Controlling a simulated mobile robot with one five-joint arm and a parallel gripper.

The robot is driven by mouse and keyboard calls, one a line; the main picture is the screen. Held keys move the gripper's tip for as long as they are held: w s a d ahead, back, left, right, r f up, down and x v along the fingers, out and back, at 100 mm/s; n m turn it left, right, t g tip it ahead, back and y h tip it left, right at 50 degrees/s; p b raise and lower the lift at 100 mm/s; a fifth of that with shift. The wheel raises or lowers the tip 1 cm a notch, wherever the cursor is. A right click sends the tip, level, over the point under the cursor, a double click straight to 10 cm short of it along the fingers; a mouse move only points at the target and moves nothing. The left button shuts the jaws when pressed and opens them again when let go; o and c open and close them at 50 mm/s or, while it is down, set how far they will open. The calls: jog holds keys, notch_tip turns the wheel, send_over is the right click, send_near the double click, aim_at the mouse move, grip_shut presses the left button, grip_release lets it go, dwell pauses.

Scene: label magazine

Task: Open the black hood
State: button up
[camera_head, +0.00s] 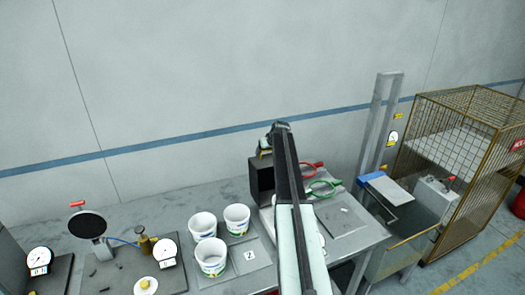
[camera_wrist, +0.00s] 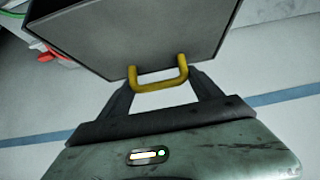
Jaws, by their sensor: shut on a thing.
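The black hood (camera_wrist: 130,38) fills the top of the wrist view as a dark, box-like shape with its sides spreading upward. A yellow U-shaped handle (camera_wrist: 160,86) sticks out from its near edge. My gripper (camera_wrist: 164,82) is shut on this handle, with one dark finger at each side of it. In the head view a black box (camera_head: 262,180) stands on the bench just left of my arm, with a bit of yellow above it. My arm hides much of that area, and I cannot tell how far the hood is raised.
Several white tubs (camera_head: 210,257) stand on the bench left of my arm, near a plate marked 2 (camera_head: 249,256). Red tongs (camera_head: 313,167) and green tongs (camera_head: 323,188) lie to the right. Farther right are a grey post (camera_head: 378,125) and a wire cage (camera_head: 455,160).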

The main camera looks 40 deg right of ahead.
jog(key=shift+s+f, duration=0.1)
jog(key=shift+s, duration=0.05)
jog(key=o, duration=2.1)
jog(key=shift+d, duration=0.1)
jog(key=p+v, duration=0.6)
jog(key=v, duration=0.2)
